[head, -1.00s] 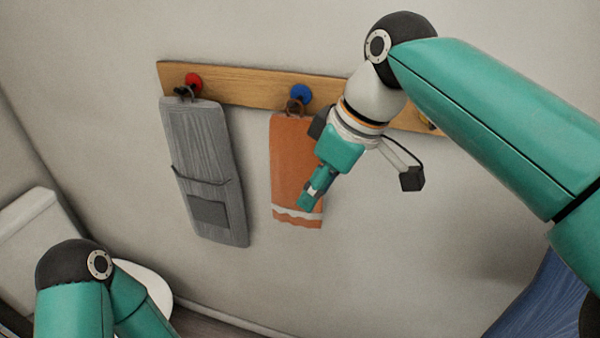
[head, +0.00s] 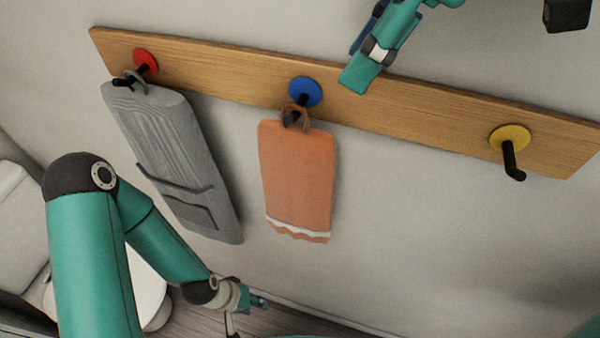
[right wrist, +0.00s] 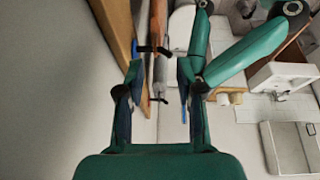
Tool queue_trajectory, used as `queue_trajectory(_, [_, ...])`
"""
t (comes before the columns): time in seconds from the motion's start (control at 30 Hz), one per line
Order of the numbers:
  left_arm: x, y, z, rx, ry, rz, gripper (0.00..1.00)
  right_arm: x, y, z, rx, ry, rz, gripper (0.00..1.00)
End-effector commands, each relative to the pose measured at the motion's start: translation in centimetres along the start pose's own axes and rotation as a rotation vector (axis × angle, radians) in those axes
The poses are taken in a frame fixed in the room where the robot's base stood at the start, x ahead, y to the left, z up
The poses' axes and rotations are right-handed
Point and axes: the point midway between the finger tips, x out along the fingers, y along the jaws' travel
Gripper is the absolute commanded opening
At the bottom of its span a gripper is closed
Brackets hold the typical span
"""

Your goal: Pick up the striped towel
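The orange towel with a white stripe near its lower edge (head: 297,185) hangs by a ring from the hook on the blue disc (head: 305,91). My right gripper (head: 358,76) is above and to the right of that hook in the head view, apart from the towel. In the right wrist view my right gripper (right wrist: 157,85) has its two fingers wide apart. Hooks and hanging cloth show edge-on beyond the gap between them. My left gripper (head: 250,308) is low, below and left of the towel; its fingers are too small to judge.
A wooden rail (head: 420,108) runs along the wall. A grey cloth with a pocket (head: 170,150) hangs from the red disc's hook (head: 146,64). The yellow disc's hook (head: 510,143) is bare. The right wrist view shows a white sink (right wrist: 283,75).

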Motion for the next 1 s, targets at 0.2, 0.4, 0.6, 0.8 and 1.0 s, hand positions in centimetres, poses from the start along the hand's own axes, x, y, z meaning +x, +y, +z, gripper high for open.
queue_trajectory(0.2, [1.5, -0.5, 0.0, 0.000, -0.001, 0.000, 0.40, 2.9, 0.0, 0.4, 0.006, -0.005, 0.000, 0.36])
queue_trajectory(0.4, [3.0, -1.1, 0.0, 0.000, -0.001, 0.000, 0.40, 7.2, 0.1, 0.5, 0.007, -0.004, 0.000, 0.36])
queue_trajectory(0.6, [3.8, -1.4, 0.0, 0.000, 0.000, 0.000, 0.40, 10.5, 0.1, 0.3, 0.008, -0.004, 0.001, 0.36])
queue_trajectory(0.8, [3.9, -1.4, 0.0, 0.000, 0.000, 0.000, 0.40, 11.7, 0.2, 0.2, 0.008, -0.002, 0.002, 0.36])
queue_trajectory(1.0, [4.1, -1.5, 0.0, 0.000, 0.000, 0.000, 0.40, 13.8, 0.4, 0.2, 0.009, -0.005, 0.000, 0.36])
